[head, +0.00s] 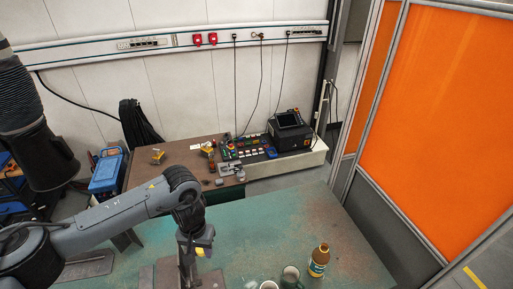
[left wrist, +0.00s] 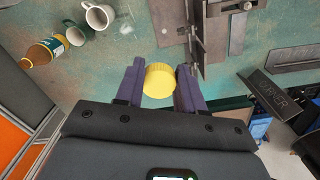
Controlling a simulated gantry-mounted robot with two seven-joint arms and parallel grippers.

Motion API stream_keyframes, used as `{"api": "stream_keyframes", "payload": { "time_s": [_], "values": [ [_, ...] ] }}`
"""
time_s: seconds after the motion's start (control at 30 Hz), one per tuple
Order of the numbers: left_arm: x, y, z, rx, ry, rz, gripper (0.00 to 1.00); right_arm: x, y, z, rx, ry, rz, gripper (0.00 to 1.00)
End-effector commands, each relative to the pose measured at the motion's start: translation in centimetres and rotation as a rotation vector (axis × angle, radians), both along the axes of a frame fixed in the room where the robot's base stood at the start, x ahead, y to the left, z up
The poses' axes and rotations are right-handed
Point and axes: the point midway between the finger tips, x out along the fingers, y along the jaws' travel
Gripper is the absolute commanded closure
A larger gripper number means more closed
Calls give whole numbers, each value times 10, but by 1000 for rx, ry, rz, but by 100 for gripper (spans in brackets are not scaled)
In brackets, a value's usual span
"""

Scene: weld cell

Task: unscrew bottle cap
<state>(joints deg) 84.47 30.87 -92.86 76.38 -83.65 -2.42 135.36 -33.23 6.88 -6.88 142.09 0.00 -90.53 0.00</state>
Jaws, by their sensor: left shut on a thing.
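A brown bottle (head: 318,260) with a pale label stands on the green worktable (head: 330,218), right of centre in the head view. Its top looks brown. In the left wrist view the bottle (left wrist: 42,52) is at the upper left, apart from my gripper. My left gripper (head: 190,245) is over the table, left of the bottle in the head view. In the left wrist view its fingers (left wrist: 160,70) are shut on a round yellow cap (left wrist: 159,82) with a ridged rim. My right gripper is not in view.
A green mug (head: 290,277) and a white mug (head: 268,285) stand left of the bottle. Metal plates and fixtures (left wrist: 208,40) lie on the table beside the gripper. A brown bench (head: 185,160) with control gear is behind. Orange panels (head: 440,100) bound the right side.

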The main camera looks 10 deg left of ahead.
Motion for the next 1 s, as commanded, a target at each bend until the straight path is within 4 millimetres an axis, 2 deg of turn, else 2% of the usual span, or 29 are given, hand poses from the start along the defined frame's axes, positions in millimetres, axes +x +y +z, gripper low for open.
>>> {"api": "stream_keyframes", "payload": {
  "time_s": [0.17, 0.37, 0.8, 1.0],
  "values": [
    [-1, -3, 6, 0, -2, -13, 99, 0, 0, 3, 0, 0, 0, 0],
    [-12, -19, 25, 1, -5, -93, 99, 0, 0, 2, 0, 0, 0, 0],
    [-61, -90, 109, 2, -6, -443, 99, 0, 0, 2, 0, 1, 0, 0],
    [-80, -118, 142, 2, -5, -580, 99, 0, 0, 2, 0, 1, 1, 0]
  ]
}}
